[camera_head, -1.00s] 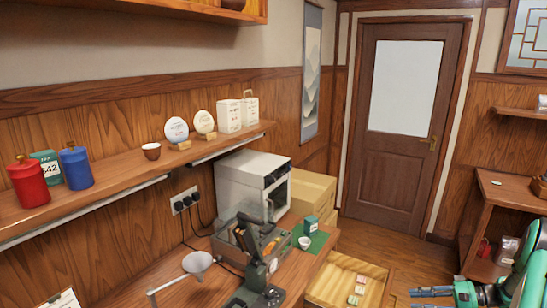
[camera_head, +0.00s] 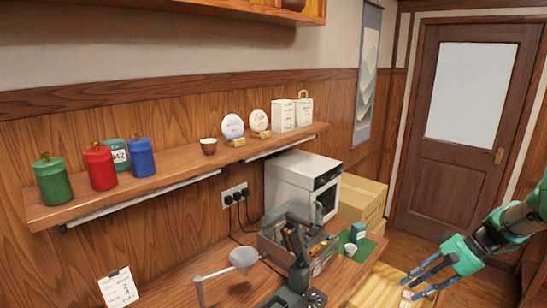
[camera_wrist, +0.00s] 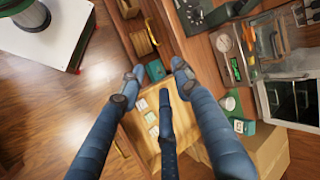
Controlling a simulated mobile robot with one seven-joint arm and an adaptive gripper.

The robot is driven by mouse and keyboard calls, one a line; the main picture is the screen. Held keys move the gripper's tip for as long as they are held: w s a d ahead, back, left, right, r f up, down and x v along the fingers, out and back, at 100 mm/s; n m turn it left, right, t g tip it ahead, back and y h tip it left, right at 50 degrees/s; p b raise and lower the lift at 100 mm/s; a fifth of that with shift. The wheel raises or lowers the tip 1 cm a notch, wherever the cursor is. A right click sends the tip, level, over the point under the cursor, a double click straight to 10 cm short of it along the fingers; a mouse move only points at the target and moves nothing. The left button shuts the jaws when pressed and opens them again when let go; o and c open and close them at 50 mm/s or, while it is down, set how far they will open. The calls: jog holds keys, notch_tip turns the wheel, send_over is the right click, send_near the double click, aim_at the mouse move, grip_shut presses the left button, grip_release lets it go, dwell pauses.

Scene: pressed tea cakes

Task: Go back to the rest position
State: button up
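My gripper (camera_head: 411,286) is at the lower right in the head view, in the air by the open drawer (camera_head: 392,280) at the counter's far end. In the wrist view my gripper (camera_wrist: 158,82) has its blue fingers spread apart with nothing between them. Below the fingers, that view shows the drawer (camera_wrist: 141,146) with several small pale and green packets (camera_wrist: 151,117) in it.
The wooden counter (camera_head: 225,263) carries a dark press-like device (camera_head: 297,262), a funnel on a stand (camera_head: 243,257), a white oven (camera_head: 300,187) and a small white cup (camera_head: 350,249). A wall shelf (camera_head: 180,172) holds green, red and blue canisters. Floor is open before the door (camera_head: 468,120).

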jog(key=s+a+r+n+h, duration=0.1)
jog(key=s+a+r+h, duration=0.1)
jog(key=s+a+r, duration=0.4)
jog(key=s+a+r+n+h, duration=0.15)
jog(key=s+a+r, duration=0.25)
jog(key=a, duration=0.5)
jog(key=s+a+r+n+t+h, duration=0.1)
jog(key=s+a+h, duration=0.1)
jog(key=s, duration=0.5)
jog(key=s+a+r+t+h, duration=0.1)
jog(key=s+a+t+h, duration=0.1)
jog(key=s+a, duration=0.3)
jog(key=shift+s+r+n+t, duration=0.3)
jog(key=shift+s+r+n, duration=0.1)
jog(key=shift+s, duration=0.85)
jog(key=shift+o, duration=0.3)
